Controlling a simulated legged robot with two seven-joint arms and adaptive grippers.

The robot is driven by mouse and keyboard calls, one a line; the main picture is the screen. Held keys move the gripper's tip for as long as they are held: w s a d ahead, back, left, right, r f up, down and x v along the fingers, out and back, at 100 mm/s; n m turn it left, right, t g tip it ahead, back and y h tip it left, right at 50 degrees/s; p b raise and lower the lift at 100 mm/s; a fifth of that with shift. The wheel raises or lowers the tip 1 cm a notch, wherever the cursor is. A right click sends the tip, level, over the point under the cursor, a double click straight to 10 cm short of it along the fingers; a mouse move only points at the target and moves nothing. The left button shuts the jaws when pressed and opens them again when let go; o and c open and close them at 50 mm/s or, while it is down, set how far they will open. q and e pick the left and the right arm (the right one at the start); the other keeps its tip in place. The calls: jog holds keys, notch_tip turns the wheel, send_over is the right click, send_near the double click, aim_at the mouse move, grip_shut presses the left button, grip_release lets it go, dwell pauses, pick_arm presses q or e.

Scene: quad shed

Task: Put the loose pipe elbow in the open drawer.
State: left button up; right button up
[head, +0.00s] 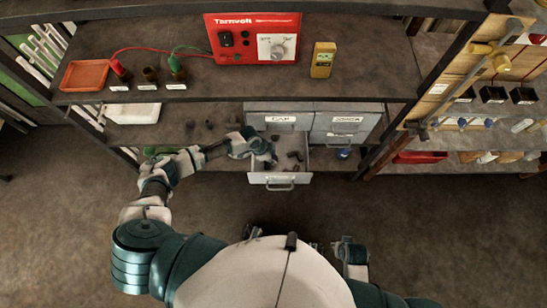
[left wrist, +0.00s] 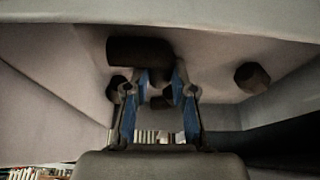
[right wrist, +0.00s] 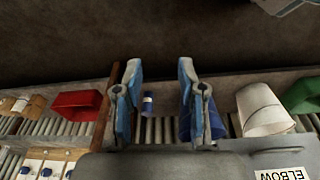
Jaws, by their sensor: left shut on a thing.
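The open drawer (head: 280,179) is pulled out below the closed drawer labelled CAP in the head view. My left gripper (head: 270,161) reaches into it from the left. In the left wrist view the fingertips (left wrist: 160,82) are closed on a dark pipe elbow (left wrist: 140,52), amid the drawer's pale walls. Other dark fittings lie nearby, one at the right (left wrist: 252,77) and one at the left, partly behind a finger. Whether the held elbow touches the drawer floor I cannot tell. My right gripper (right wrist: 157,85) is open and empty, away from the drawer.
Small dark fittings (head: 208,124) lie on the shelf left of the drawers. A white bin (head: 134,113) stands further left. The red Tarnvolt unit (head: 252,40) and a yellow meter (head: 323,60) stand on the upper shelf. The floor in front is clear.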

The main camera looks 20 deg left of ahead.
pick_arm(q)
jog(key=shift+a+f, duration=0.2)
jog(key=shift+d, duration=0.2)
jog(key=shift+d+f, duration=0.2)
jog(key=shift+d, duration=0.05)
jog(key=shift+s+a+f+b, duration=0.15)
jog(key=shift+a+f+b, duration=0.05)
jog(key=shift+f+b, duration=0.1)
jog(key=o, duration=0.9)
jog(key=shift+s+a+f, duration=0.1)
jog(key=shift+a, duration=0.05)
pick_arm(e)
jog(key=shift+d+r, duration=0.35)
jog(key=shift+r, duration=0.5)
